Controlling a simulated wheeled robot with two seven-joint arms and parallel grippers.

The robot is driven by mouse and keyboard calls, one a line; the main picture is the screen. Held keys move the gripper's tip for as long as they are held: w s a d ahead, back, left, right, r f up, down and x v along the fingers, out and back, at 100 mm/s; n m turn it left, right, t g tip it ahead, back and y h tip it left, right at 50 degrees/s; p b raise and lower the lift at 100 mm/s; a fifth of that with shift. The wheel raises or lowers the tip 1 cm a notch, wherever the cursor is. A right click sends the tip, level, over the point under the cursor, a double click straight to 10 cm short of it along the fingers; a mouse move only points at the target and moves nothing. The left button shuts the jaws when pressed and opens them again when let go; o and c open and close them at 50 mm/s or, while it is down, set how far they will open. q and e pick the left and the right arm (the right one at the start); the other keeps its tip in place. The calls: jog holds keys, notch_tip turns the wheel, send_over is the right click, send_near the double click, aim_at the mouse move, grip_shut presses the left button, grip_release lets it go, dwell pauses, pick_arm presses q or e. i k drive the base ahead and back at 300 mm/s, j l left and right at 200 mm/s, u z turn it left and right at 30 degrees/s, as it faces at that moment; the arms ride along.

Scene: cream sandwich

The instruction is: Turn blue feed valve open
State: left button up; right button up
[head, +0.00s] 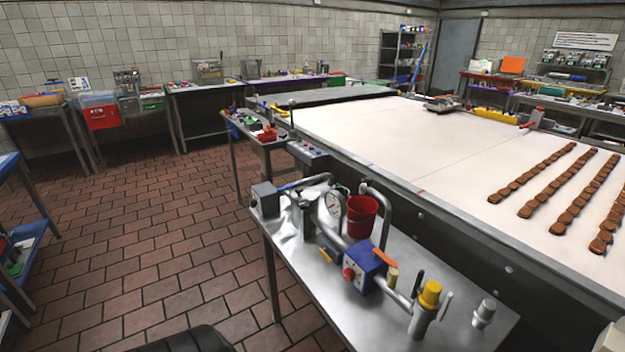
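The blue valve (364,268) is a boxy blue body on the grey pipework that stands on a steel table. A red round knob (348,274) is on its near left face. An orange lever (385,257) sticks out at its upper right, slanting down to the right. I cannot tell from this view whether the valve is open or closed. Neither of my grippers shows in the head view.
The steel table (462,338) also holds a pressure gauge (332,204), a red bucket (361,216) and a yellow-capped pipe (430,293). A wide white conveyor (400,140) with rows of brown biscuits (533,187) runs behind it. The tiled floor (130,250) at left is clear.

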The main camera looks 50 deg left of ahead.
aim_at(292, 186)
jog(key=k+l+u, duration=0.1)
jog(key=u, duration=1.7)
